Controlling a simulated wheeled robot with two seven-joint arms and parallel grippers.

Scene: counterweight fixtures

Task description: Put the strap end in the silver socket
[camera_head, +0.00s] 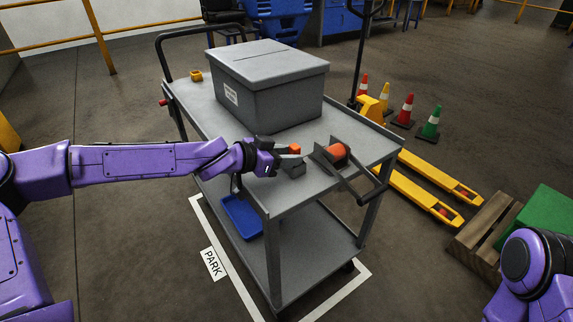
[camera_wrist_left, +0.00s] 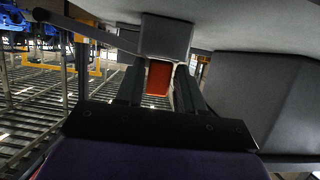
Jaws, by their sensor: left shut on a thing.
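My left gripper (camera_head: 292,160) is over the front part of the grey cart top and shut on a small orange-red piece (camera_head: 294,149), which looks like the strap end. In the left wrist view the orange piece (camera_wrist_left: 159,77) sits between the two dark fingers, with a grey block (camera_wrist_left: 165,38) just beyond it. To the right of the gripper, a dark grey fixture (camera_head: 328,160) with an orange cylinder (camera_head: 337,152) stands at the cart's corner. I cannot tell a silver socket for certain. My right gripper is out of view.
A large grey lidded box (camera_head: 268,85) stands on the cart (camera_head: 215,118) behind my gripper. A small yellow block (camera_head: 196,76) lies at its far left. A blue tray (camera_head: 243,216) is on the lower shelf. Cones and a yellow pallet truck (camera_head: 420,192) stand to the right.

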